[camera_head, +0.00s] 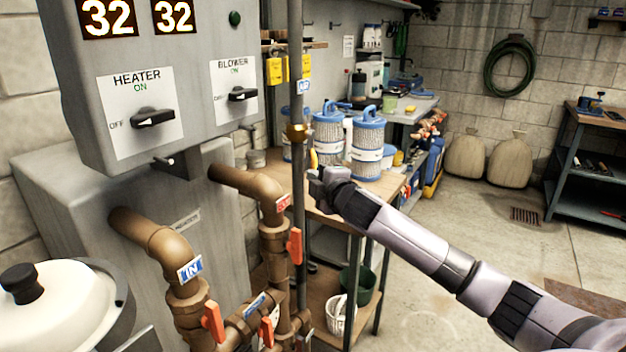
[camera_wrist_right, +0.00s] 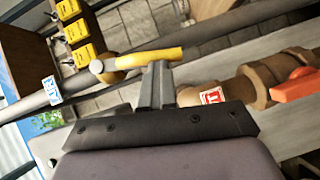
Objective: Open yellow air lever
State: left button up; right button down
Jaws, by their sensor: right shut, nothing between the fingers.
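The yellow air lever (camera_head: 313,158) sits on a brass valve (camera_head: 297,133) on the thin vertical grey pipe, below a blue AIR tag (camera_head: 304,86). My right gripper (camera_head: 318,180) is just below the lever in the head view. Its fingers (camera_wrist_right: 157,72) are shut and empty, with their tips close to the lever's middle. I cannot tell whether they touch it. My left gripper is not in view.
Brown pipes with red levers (camera_head: 295,246) stand close by, below the grey heater control box (camera_head: 150,80). Blue-and-white filter cartridges (camera_head: 367,150) stand on the workbench behind my right gripper. Yellow boxes (camera_wrist_right: 82,31) hang behind the pipe. The floor (camera_head: 470,215) at right is mostly clear.

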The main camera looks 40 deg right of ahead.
jog(key=d+n+b, duration=0.1)
jog(key=f+n+t+b, duration=0.1)
jog(key=shift+w+d+f+b, duration=0.1)
jog(key=shift+w+d+b, duration=0.25)
jog(key=shift+w+d, duration=0.05)
jog(key=shift+t, duration=0.3)
jog(key=shift+s, duration=0.1)
jog(key=s+a, duration=0.1)
jog(key=s, duration=0.6)
jog(key=shift+a+b, duration=0.15)
jog(key=shift+b, duration=0.15)
jog(key=shift+w, duration=0.1)
dwell(0.4)
